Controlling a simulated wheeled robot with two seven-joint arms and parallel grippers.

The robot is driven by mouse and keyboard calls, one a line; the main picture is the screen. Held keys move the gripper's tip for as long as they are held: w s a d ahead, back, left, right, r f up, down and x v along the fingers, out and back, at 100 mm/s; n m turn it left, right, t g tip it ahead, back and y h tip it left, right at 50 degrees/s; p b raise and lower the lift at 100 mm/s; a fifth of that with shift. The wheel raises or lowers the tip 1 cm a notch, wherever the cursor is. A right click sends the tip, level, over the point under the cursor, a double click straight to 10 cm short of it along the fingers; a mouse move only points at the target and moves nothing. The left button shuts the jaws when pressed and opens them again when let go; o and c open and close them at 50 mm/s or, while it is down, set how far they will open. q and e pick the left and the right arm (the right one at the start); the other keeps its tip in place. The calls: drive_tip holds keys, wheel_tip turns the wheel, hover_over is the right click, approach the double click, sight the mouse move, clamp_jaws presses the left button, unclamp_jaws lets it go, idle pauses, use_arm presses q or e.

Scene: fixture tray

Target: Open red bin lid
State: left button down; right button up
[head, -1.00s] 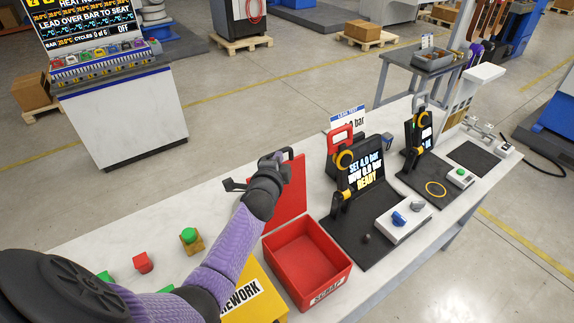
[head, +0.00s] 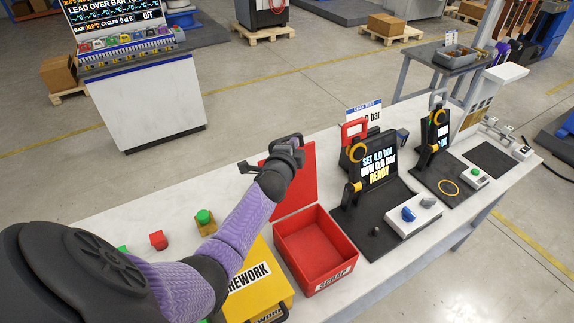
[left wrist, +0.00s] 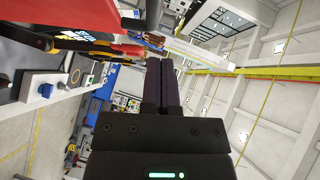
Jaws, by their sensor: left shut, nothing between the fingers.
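The red bin (head: 318,278) stands on the bench with a SCRAP label on its front, and its inside looks empty. Its red lid (head: 303,180) stands raised at the bin's back edge. My left gripper (head: 291,143) is at the lid's upper left edge in the head view, with its fingers shut and nothing between them. I cannot tell whether it touches the lid. In the left wrist view the closed fingers (left wrist: 163,85) point ahead, and a red surface, likely the lid (left wrist: 50,30), fills the upper left. My right gripper is not in view.
A yellow REWORK bin (head: 255,282) stands left of the red bin, partly behind my left arm. A red block (head: 158,240) and a green-topped part (head: 205,217) lie further left. A black test station (head: 375,215) stands close on the right.

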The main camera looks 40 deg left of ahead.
use_arm(q)
drive_tip(key=r+p+v, duration=0.1)
drive_tip(key=v, duration=0.9)
drive_tip(key=shift+r+p, duration=0.2)
drive_tip(key=shift+p, duration=0.2)
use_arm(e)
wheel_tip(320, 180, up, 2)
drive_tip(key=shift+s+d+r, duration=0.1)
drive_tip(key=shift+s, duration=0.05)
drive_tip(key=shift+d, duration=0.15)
